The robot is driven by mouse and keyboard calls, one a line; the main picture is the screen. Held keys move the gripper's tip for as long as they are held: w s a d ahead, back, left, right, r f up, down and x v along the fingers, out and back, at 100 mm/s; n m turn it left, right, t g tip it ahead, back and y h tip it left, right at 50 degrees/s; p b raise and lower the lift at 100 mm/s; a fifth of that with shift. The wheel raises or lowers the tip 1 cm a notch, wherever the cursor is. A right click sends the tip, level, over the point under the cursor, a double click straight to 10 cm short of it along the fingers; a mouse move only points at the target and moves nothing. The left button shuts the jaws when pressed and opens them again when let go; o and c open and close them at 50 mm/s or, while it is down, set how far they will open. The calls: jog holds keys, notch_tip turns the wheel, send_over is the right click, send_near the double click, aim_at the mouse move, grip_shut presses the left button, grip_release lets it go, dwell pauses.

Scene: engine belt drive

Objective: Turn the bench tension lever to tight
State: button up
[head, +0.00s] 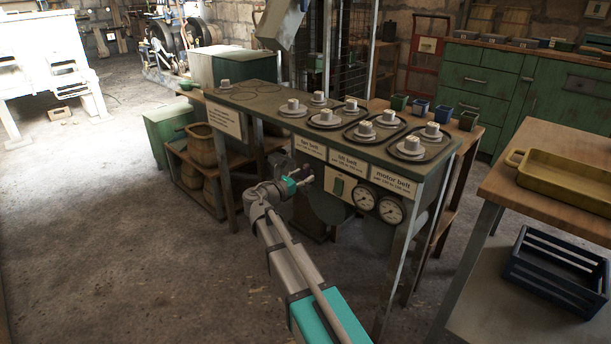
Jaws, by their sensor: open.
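The green bench (262,98) stands in the middle of the head view, with several grey pulleys on its top and dark belts looped around some of them. Its front panel has three labels reading fan belt, lift belt and motor belt, and two round gauges (391,210). My gripper (308,177) is open at the bench front, below the fan belt label. It hides part of the panel, and I cannot tell if it touches anything.
A wooden table with a yellow tray (566,178) and a blue crate (556,272) stands at the right. A low shelf with wooden buckets (201,143) is left of the bench. Small green and blue pots (420,107) stand behind it. The floor at the left is clear.

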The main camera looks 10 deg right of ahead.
jog(key=shift+w+d, duration=0.35)
jog(key=shift+d, duration=0.15)
grip_shut()
